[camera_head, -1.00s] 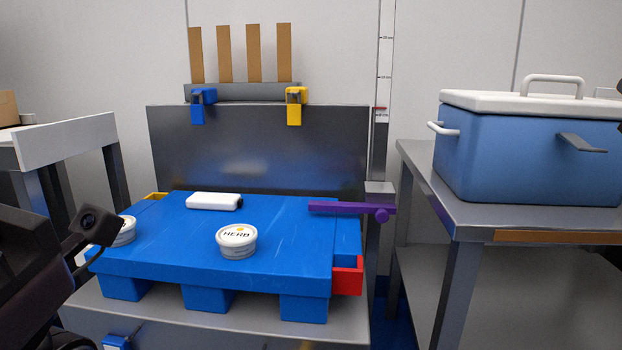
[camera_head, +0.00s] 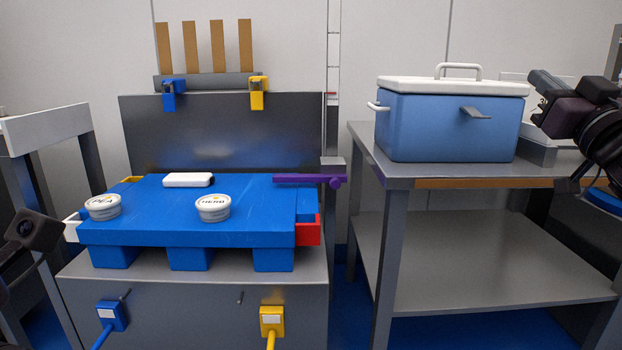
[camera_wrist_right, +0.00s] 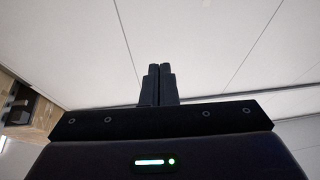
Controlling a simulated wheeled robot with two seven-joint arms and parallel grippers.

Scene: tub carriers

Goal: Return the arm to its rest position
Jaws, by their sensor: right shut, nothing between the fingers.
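My right gripper shows in the right wrist view (camera_wrist_right: 158,72), with its two dark fingers together and nothing between them. In the head view, dark parts of my right arm are at the right edge, beside the blue cooler. At the left edge only a dark part of my left arm with a small camera shows; its fingers are out of frame.
A blue cooler (camera_head: 440,125) with a white lid stands on a grey table (camera_head: 400,172). A blue pallet (camera_head: 160,228) carries a PEA tub (camera_head: 103,207), a HERB tub (camera_head: 213,208), a white block (camera_head: 188,180) and a purple bar (camera_head: 300,179).

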